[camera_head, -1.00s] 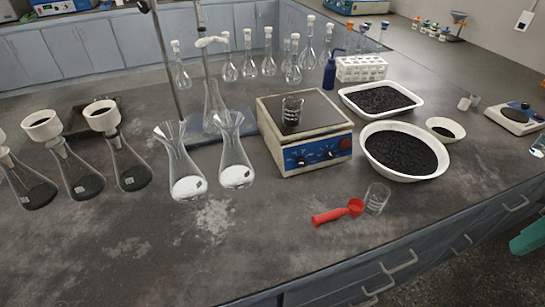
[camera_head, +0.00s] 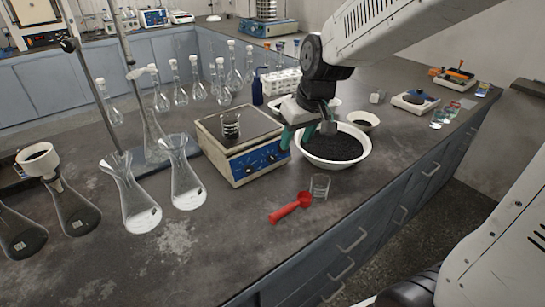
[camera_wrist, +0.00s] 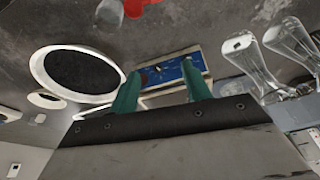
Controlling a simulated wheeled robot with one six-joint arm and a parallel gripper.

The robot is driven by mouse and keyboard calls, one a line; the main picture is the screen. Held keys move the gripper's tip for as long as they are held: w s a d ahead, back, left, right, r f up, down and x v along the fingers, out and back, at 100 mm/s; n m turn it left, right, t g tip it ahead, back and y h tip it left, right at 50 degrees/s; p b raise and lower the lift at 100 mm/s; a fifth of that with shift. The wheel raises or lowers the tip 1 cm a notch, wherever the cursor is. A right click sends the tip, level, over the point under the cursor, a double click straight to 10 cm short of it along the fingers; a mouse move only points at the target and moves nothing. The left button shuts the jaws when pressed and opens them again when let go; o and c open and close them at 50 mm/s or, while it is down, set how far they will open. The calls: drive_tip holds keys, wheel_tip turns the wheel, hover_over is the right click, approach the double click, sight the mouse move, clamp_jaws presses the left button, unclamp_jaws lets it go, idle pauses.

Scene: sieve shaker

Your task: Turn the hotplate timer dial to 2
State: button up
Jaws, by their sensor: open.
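The hotplate (camera_head: 238,140) is a cream box with a dark top and a blue front panel (camera_head: 262,160) bearing small dials. A small glass beaker (camera_head: 231,125) stands on it. The panel also shows in the wrist view (camera_wrist: 178,74), with a dark dial (camera_wrist: 154,71) seen between the fingers. Which dial is the timer, and its setting, are too small to tell. My gripper (camera_head: 298,138) has teal fingers, open and empty, just right of the panel in the head view. In the wrist view my gripper (camera_wrist: 161,72) faces the panel, apart from it.
A white bowl of black grains (camera_head: 333,148) lies under and right of my gripper. A red scoop (camera_head: 290,208) and small beaker (camera_head: 320,186) lie in front. Tall flasks (camera_head: 182,172) stand left of the hotplate. The counter's front centre is clear.

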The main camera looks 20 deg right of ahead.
drive_tip(key=t, duration=0.1)
approach(273, 158)
drive_tip(key=shift+n, duration=0.4)
drive_tip(key=x, duration=0.9)
drive_tip(key=c, duration=1)
